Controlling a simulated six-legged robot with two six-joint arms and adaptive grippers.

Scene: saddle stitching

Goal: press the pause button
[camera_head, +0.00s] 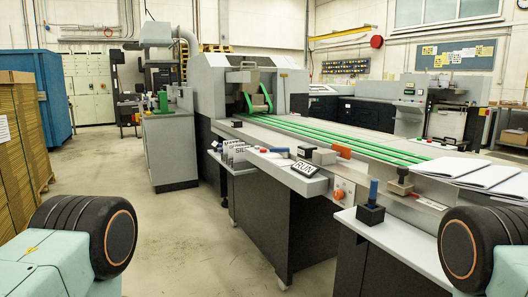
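The long stitching machine (205,88) runs from the centre toward the right, with green belts along its top. On its front ledge, a small red button (263,151) sits left of a tilted sign reading RUN (305,168). I cannot tell which control is the pause button; no pause label is readable. Neither of my grippers is in view. Mint and black parts of my own body show in both lower corners.
A blue-handled block (371,206) stands on a white shelf (410,240) at the machine's front. Paper stacks (450,166) lie at the right. A grey cabinet (172,150) stands behind left, and brown stacks (22,150) at far left. The floor left of the machine is clear.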

